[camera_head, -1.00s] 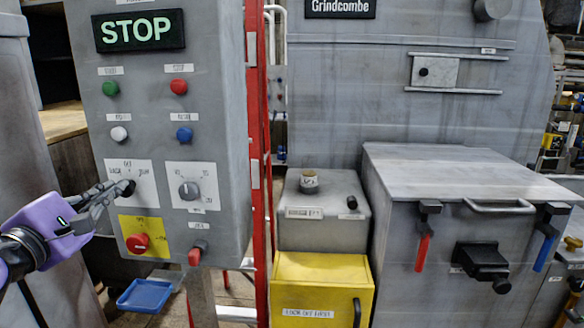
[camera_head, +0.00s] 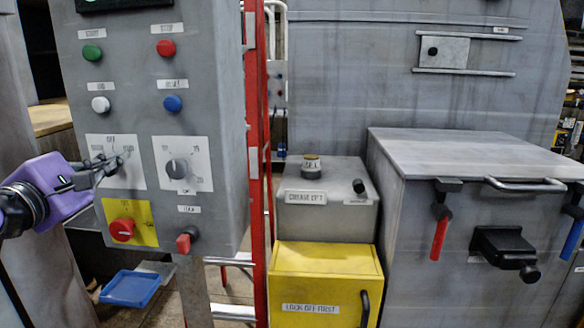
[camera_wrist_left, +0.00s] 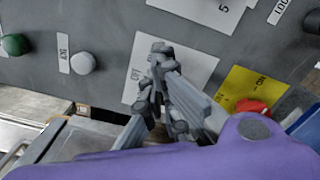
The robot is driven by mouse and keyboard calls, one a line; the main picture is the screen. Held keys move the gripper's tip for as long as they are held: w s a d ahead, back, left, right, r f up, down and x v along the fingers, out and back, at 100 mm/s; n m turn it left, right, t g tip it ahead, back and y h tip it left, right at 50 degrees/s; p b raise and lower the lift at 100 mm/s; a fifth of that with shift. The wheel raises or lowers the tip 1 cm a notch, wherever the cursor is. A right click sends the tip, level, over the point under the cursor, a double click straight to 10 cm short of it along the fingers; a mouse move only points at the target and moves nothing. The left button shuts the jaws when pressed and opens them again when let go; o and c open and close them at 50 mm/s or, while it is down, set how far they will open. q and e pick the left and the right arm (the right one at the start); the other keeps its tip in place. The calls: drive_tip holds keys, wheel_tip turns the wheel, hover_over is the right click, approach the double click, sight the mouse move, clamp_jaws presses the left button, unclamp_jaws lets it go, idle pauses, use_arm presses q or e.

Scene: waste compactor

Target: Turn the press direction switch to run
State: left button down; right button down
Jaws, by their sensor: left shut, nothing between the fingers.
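The press direction switch's white plate (camera_head: 128,179) is on the grey control panel, at the left in the head view. An "OFF" label shows at its top. My left gripper (camera_head: 117,161) reaches in from the left and is shut, with its fingertips at the middle of this plate, over the switch. The fingers hide the knob, so I cannot tell its setting or whether they touch it. In the left wrist view the shut fingers (camera_wrist_left: 160,60) lie across the same white plate (camera_wrist_left: 190,62). My right gripper is not in view.
Beside the plate is a second plate with a grey dial (camera_head: 177,169). Coloured buttons sit above. A red post (camera_head: 256,170) stands right of the panel, with a yellow box (camera_head: 318,262) beyond.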

use_arm(q)
drive_tip(key=shift+a+r, duration=0.15)
drive_tip(key=shift+r, duration=0.45)
drive_tip(key=shift+w+a+f, duration=0.1)
drive_tip(key=shift+a+f, duration=0.15)
idle(0.4)
drive_tip(key=shift+a+f, duration=0.1)
drive_tip(key=shift+f, duration=0.15)
idle(0.4)
drive_tip(key=shift+f, duration=0.1)
drive_tip(key=shift+f, duration=0.5)
drive_tip(key=shift+d+f, duration=0.15)
drive_tip(key=shift+d, duration=0.05)
drive_tip(key=shift+d, duration=0.1)
